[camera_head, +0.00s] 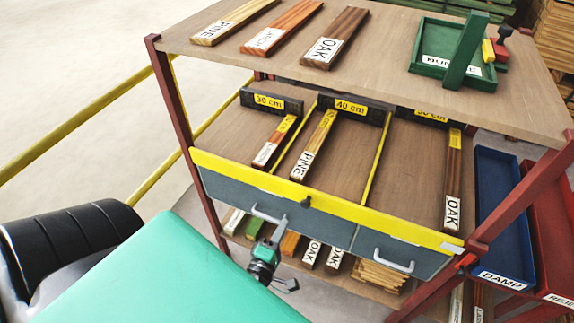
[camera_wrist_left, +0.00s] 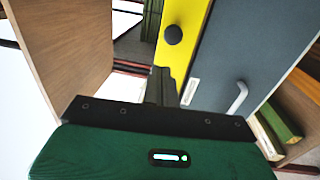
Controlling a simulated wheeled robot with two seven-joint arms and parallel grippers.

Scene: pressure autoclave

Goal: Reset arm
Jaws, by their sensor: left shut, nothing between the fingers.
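My left gripper (camera_head: 288,286) is small in the head view, below and in front of the grey drawer fronts, partly behind my teal arm. In the left wrist view its dark fingers (camera_wrist_left: 163,84) are together with nothing between them. Beyond them are a grey drawer front (camera_wrist_left: 235,60), a handle (camera_wrist_left: 238,98) and a black knob (camera_wrist_left: 173,34) on a yellow rail. In the head view the gripper overlaps the left drawer handle (camera_head: 268,215) closely; I cannot tell whether they touch. My right gripper is not in view.
A red-framed rack holds labelled planks on its wooden top (camera_head: 385,50). A green tray (camera_head: 430,68) stands there. Planks lie in lanes behind the yellow rail (camera_head: 330,203), with more on the lower shelf. Blue (camera_head: 497,210) and red (camera_head: 553,215) trays are at right. Open floor lies left.

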